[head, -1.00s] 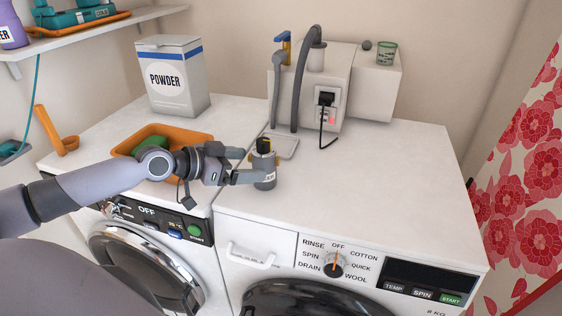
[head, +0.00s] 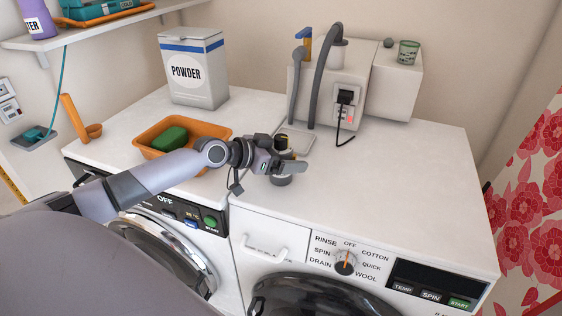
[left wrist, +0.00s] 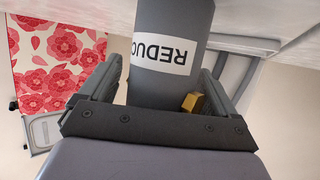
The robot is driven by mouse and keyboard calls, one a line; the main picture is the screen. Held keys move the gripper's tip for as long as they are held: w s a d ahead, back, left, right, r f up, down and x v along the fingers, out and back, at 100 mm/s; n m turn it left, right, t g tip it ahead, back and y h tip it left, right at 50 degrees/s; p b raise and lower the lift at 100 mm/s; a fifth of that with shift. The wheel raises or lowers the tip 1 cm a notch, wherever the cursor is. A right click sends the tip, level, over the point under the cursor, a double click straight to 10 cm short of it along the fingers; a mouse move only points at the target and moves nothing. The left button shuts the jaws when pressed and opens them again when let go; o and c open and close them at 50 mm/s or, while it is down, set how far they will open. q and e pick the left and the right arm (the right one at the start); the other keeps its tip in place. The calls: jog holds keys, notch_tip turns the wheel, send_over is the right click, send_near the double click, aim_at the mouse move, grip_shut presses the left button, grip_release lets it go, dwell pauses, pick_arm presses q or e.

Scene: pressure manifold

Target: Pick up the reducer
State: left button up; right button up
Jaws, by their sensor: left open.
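The reducer (head: 282,181) is a dark grey cylinder standing upright on the white top of the right-hand washer. A black and yellow part shows above my left gripper (head: 290,166), whose fingers hide its middle in the head view. In the left wrist view the reducer (left wrist: 172,22) carries a white label reading "REDUC", upside down, with the rest out of sight. There my left gripper (left wrist: 158,90) is open, one finger on each side of the reducer. I cannot tell whether either finger touches it. My right gripper is not in view.
An orange tray (head: 220,131) with a green sponge (head: 169,140) lies left of the reducer. A powder box (head: 195,70) and a pale box with hoses (head: 352,75) stand behind. The washer top to the right (head: 400,190) is clear.

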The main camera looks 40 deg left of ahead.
pick_arm(q)
jog(key=shift+w, duration=0.1)
jog(key=c, duration=1.2)
jog(key=shift+o, duration=0.2)
